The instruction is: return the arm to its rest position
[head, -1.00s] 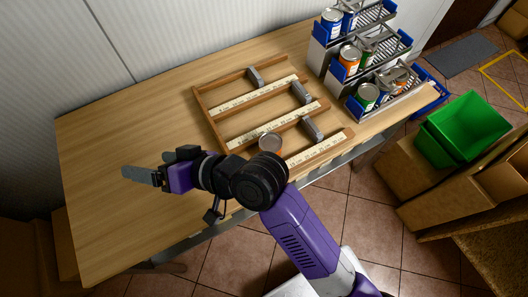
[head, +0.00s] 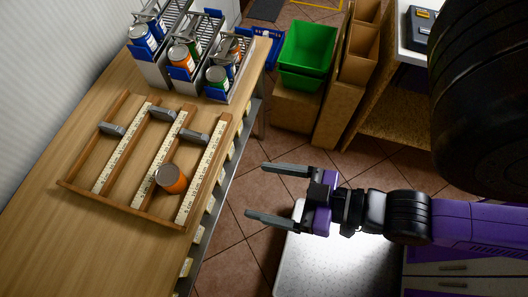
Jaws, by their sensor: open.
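My gripper (head: 268,192) is in the head view, right of the table, with its two grey fingers spread apart and pointing left. Nothing is between the fingers. It appears over the tiled floor and beside a pale platform, clear of the table. My purple and black arm reaches in from the right edge, and a large black part of it fills the upper right.
The wooden table (head: 50,235) at left bears a wooden rack (head: 122,211) with ruled strips and grey sliders. An orange can (head: 171,179) sits on the rack. Stepped dispensers (head: 155,72) hold several cans. Green bins (head: 309,48) stand on a box behind. Floor shows between table and gripper.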

